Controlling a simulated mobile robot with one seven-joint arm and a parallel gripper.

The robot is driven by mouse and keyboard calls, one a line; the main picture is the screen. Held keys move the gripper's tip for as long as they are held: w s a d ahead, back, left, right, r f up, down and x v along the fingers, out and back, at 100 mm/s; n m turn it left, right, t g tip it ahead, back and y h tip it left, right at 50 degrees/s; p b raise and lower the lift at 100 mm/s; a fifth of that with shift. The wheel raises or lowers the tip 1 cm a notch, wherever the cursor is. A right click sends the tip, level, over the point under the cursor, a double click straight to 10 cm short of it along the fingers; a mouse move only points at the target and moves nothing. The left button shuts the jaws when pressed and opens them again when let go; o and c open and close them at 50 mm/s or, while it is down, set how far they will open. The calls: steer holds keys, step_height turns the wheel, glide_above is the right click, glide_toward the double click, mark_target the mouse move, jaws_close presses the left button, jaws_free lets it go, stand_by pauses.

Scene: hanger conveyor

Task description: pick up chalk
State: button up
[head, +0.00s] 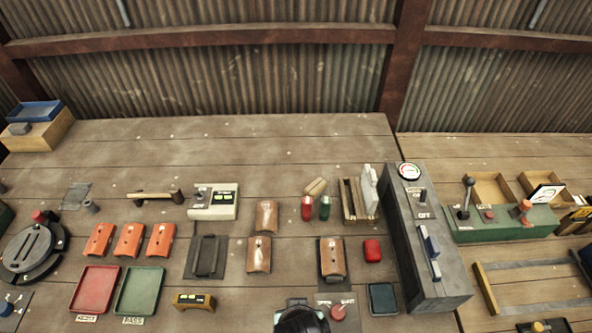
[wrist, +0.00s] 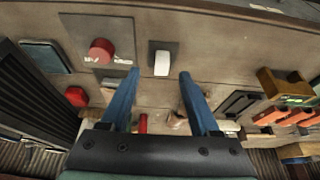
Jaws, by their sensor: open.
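A short white piece that looks like the chalk (wrist: 162,64) lies on a dark square pad (wrist: 176,49) in the wrist view. My gripper (wrist: 160,73) has two blue fingers, open and empty. The fingertips frame the white piece in the picture, one to each side; I cannot tell how far above it they are. In the head view the dark top of my gripper or wrist (head: 302,320) shows at the bottom edge and hides most of the pad, and the fingers are not seen there.
A red button plate (head: 338,312) is just right of the pad, with a dark blue pad (head: 382,298) beyond it. A tall grey console (head: 420,240) stands further right. A yellow-and-black box (head: 194,300) is to the left. Copper-coloured blocks (head: 259,254) stand behind.

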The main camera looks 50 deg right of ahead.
steer(key=shift+w+p+x, duration=0.1)
steer(key=shift+p+x, duration=0.15)
steer(key=shift+x, duration=1)
steer(key=shift+w+p+x, duration=0.15)
steer(key=shift+p+x, duration=0.1)
steer(key=shift+x, duration=1)
jaws_close()
